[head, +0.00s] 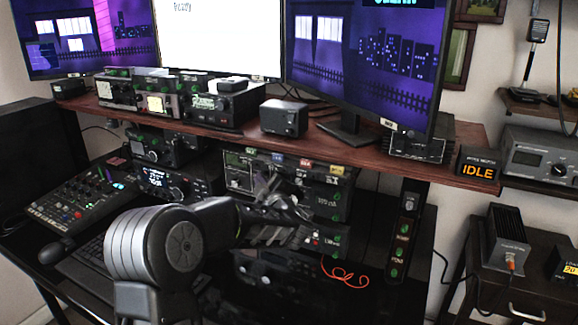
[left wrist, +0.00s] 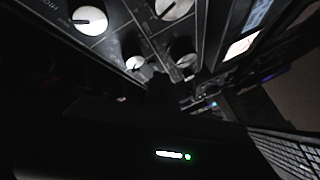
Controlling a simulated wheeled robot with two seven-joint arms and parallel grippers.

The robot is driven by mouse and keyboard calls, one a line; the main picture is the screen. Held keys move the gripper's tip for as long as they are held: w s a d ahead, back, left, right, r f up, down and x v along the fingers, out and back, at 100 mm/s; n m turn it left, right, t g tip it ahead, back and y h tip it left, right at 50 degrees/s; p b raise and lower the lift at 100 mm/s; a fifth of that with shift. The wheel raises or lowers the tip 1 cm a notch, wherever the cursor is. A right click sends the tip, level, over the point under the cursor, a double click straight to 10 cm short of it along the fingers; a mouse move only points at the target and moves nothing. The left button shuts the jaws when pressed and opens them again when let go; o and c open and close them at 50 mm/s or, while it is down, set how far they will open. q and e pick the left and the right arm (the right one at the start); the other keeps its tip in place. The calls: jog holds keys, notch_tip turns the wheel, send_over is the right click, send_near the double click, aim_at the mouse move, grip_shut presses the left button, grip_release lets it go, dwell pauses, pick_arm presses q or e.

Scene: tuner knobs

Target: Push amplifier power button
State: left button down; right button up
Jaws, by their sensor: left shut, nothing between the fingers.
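My left gripper (head: 290,213) is shut and empty, reaching from the bottom centre to the front of a stack of dark radio units (head: 327,203) under the wooden shelf. The stack carries several green marks and small labels on its right side. My gripper and forearm hide part of its front. I cannot tell for certain which unit is the amplifier, and its power button is not clear to make out. The left wrist view shows a dark panel with large pale knobs (left wrist: 90,19) close up, and a small lit strip with a green light (left wrist: 172,155) lower down. My right gripper is not in view.
The wooden shelf (head: 380,158) overhangs the stack and bears monitors and small radios. A mixer (head: 85,200) and a lit radio (head: 160,182) are to the left. A red cable (head: 345,277) lies below right. A sign reading IDLE (head: 478,170) stands at the shelf's right end.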

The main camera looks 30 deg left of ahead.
pick_arm(q)
jog(key=shift+s, duration=0.15)
jog(key=shift+s+d+b, duration=0.2)
jog(key=shift+s+b, duration=0.2)
jog(key=shift+s, duration=1.05)
jog(key=shift+s+d+b, duration=0.15)
jog(key=shift+s+b, duration=0.2)
jog(key=shift+s, duration=1.05)
